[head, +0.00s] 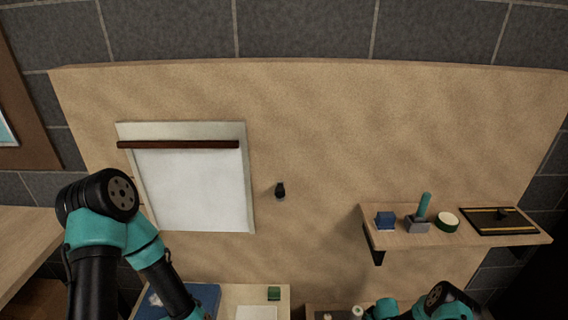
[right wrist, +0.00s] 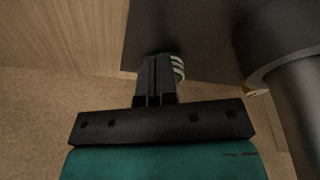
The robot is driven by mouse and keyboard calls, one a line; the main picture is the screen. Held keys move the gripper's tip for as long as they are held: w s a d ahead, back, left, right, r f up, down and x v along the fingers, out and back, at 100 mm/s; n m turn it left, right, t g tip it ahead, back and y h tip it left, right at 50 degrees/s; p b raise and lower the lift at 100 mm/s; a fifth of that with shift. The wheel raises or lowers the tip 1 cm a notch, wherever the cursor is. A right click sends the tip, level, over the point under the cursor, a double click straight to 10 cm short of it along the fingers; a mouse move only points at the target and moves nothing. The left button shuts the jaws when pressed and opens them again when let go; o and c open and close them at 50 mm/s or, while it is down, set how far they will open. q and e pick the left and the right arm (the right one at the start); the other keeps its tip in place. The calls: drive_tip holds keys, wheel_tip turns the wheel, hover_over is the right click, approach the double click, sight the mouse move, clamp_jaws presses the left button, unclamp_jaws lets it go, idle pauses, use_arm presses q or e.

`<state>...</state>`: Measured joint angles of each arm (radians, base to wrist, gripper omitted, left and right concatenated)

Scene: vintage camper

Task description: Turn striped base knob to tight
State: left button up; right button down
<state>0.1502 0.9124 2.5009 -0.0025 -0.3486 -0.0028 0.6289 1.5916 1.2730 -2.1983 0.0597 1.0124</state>
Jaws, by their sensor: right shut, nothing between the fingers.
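In the right wrist view, the striped knob (right wrist: 179,69) shows pale green and dark bands at the lower edge of a dark flat surface (right wrist: 200,35). My right gripper (right wrist: 155,62) is shut, with its two dark fingers together and nothing between them. The fingertips overlap the left side of the knob in this view and hide part of it; I cannot tell whether they touch it. I cannot make out the knob in the head view. My left arm is at the left of the head view, but its gripper is out of the frame.
A thick grey cylinder (right wrist: 285,50) stands close on the right in the right wrist view. In the head view, a wall shelf (head: 400,239) at the right carries a blue block (head: 385,220), a teal-handled tool (head: 422,208) and a black tray (head: 500,228).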

drive_tip(key=shift+s+f, duration=0.45)
drive_tip(key=shift+s, duration=0.15)
idle(0.3)
drive_tip(key=shift+d+r, duration=0.1)
drive_tip(key=shift+r, duration=0.4)
drive_tip(key=r, duration=0.5)
drive_tip(key=shift+w+r, duration=0.15)
drive_tip(key=shift+w, duration=0.05)
drive_tip(key=shift+r, duration=0.1)
drive_tip(key=shift+w+r, duration=0.4)
